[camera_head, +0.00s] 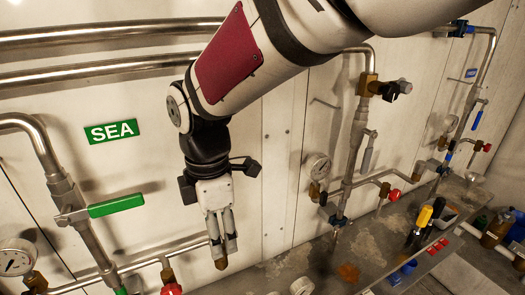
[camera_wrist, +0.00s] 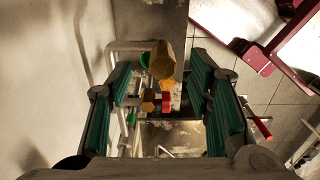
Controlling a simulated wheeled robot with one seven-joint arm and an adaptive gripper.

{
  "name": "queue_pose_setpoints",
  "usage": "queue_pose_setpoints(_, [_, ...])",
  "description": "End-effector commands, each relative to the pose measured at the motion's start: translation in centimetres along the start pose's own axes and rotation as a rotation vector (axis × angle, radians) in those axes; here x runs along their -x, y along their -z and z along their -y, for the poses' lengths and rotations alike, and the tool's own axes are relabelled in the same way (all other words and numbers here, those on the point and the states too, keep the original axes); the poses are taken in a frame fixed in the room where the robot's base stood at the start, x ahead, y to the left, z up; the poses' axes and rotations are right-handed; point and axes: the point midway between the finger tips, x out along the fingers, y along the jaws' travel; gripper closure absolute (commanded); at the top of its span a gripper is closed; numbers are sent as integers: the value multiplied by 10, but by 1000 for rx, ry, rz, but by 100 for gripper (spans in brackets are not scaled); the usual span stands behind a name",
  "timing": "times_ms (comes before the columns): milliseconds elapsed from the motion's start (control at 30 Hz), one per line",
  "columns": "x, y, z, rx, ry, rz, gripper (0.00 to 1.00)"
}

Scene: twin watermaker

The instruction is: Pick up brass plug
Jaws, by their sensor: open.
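My gripper (camera_head: 222,246) points down at the pipework in the head view, its fingers apart. In the wrist view my gripper (camera_wrist: 160,78) shows two teal-padded fingers with a wide gap between them.
A horizontal steel pipe (camera_head: 135,271) with a red knob (camera_head: 171,289) runs at left. A green-handled valve (camera_head: 117,205) stands above it. A gauge (camera_head: 316,167) and brass valve are to the right. A stained bench (camera_head: 290,268) carries a yellow-handled tool (camera_head: 424,216) and several small items.

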Motion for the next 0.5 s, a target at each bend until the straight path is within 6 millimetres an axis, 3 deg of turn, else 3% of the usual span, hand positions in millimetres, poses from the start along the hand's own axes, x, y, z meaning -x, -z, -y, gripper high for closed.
queue_pose_setpoints(233, [-33,3,3,0,3,0,53])
queue_pose_setpoints(500, [-40,2,2,0,0,0,53])
